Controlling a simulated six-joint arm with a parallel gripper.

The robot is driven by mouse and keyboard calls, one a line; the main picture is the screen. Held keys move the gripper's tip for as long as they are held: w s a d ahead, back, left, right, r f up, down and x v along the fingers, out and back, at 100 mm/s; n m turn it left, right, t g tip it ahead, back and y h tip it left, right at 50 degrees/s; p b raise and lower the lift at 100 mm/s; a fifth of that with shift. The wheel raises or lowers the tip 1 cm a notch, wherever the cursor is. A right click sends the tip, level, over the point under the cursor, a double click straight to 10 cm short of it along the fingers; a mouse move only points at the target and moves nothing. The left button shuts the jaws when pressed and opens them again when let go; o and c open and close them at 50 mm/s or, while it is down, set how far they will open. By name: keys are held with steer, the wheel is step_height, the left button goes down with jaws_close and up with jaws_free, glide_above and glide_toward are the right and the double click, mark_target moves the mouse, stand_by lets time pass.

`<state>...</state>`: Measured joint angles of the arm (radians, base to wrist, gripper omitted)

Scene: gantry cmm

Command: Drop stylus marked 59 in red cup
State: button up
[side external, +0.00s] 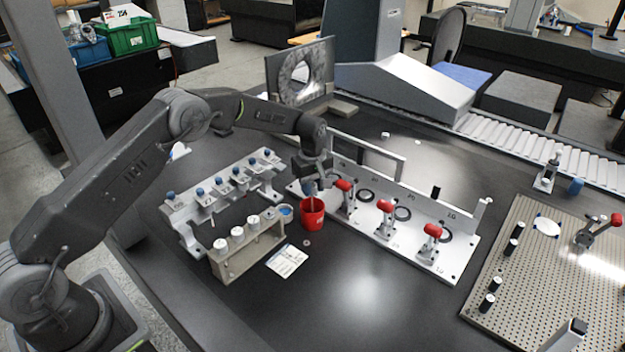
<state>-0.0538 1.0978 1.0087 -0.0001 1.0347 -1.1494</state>
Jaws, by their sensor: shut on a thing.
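The red cup (312,213) stands upright on the dark table, left of the white clamp fixture. My gripper (309,180) points down just above the cup and is shut on a stylus (309,189) with a blue part showing. The stylus is over the cup's mouth, and its lower end seems to reach into the opening. Its number cannot be read here. A light grey rack (190,238) to the left carries several blue-topped styluses with number tags, one seeming to read 22.
A beige block (232,265) with several white-capped pieces, a small blue-topped container (285,212) and a paper card (287,261) lie left of the cup. The fixture (455,265) with red-handled clamps is close on the right. The front table middle is clear.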

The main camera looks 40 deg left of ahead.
mark_target(313, 195)
steer(key=shift+f, duration=1.75)
steer(key=o, duration=1)
steer(key=shift+c, duration=0.2)
step_height(313, 195, up, 14)
steer(key=shift+f, duration=0.15)
